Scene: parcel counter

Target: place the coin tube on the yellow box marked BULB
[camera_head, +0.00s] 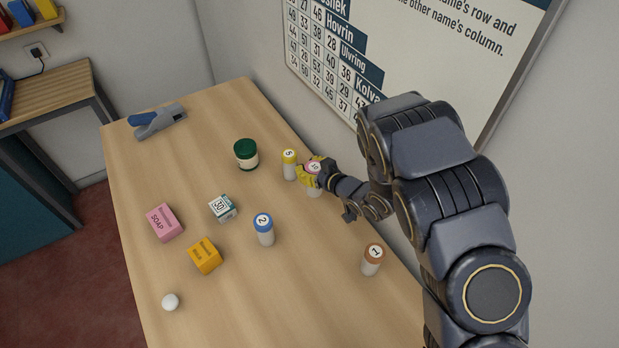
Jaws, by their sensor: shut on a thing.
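The yellow box with small dark lettering (205,256) lies on the wooden table, front left of the middle; its word is hard to read but looks like BULB. My gripper (311,174) has yellow fingertips and is shut on a pale coin tube with a red-rimmed top (315,166), whose number looks like 10. The tube is upright near the table's wall side; whether its base touches the table I cannot tell. Other upright coin tubes are a yellow-topped 5 (289,165) just left of my gripper, a blue-topped 2 (264,230) and a brown-topped 1 (372,260).
A pink SOAP box (164,222) and a small white box marked 50 (223,208) stand near the yellow box. A white ball (171,301), a green-lidded jar (246,154) and a blue-grey tool (158,121) are also on the table (190,170). The wall is close on the right.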

